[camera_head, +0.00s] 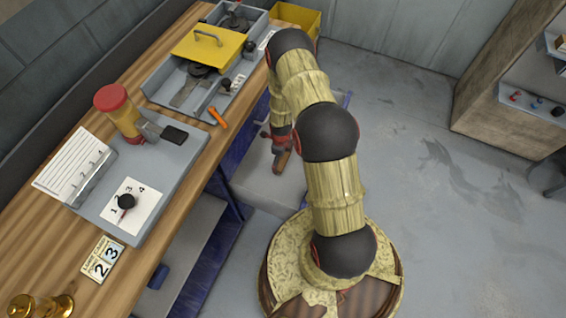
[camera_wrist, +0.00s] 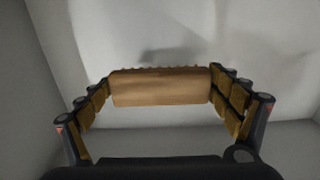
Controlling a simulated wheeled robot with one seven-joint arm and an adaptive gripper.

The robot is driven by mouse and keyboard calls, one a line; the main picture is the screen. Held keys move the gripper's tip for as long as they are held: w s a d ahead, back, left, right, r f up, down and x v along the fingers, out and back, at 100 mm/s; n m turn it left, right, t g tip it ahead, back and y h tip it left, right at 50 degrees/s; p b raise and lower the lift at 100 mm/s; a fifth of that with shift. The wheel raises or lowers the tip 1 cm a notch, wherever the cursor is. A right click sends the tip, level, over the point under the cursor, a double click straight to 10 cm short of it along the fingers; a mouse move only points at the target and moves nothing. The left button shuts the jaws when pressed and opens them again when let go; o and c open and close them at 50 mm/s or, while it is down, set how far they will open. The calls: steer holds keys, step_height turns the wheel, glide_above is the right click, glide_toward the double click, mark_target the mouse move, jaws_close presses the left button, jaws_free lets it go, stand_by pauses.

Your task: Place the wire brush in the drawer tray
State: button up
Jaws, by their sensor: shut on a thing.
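My gripper (camera_head: 280,143) hangs beside the table, over the grey drawer tray (camera_head: 262,195) that sticks out below the table's edge. In the wrist view my gripper (camera_wrist: 160,88) is shut on the wire brush (camera_wrist: 160,87), a brown wooden block with a row of bristle tips along its far edge. The fingers grip it at its two ends. A small brown part of the brush (camera_head: 282,161) shows under the gripper in the head view. Pale grey surfaces lie beyond the brush in the wrist view; its height above them I cannot tell.
A wooden cabinet (camera_head: 500,90) stands at the right. The floor between is clear.

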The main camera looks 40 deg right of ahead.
mark_target(283, 161)
steer(key=shift+w+d+f+b, duration=0.15)
steer(key=shift+w+d+f, duration=0.25)
steer(key=shift+f, duration=0.25)
steer(key=shift+w+d+f+b, duration=0.15)
steer(key=shift+w+d+f, duration=0.15)
steer(key=shift+d+f, duration=0.25)
steer(key=shift+w+d+f+b, duration=0.15)
steer(key=shift+f+b, duration=0.55)
steer(key=shift+f, duration=1.1)
steer(key=shift+f, duration=0.25)
steer(key=o, duration=0.9)
steer(key=shift+r, duration=0.1)
step_height(283, 161, up, 8)
steer(key=shift+f+p, duration=0.1)
steer(key=shift+p, duration=1)
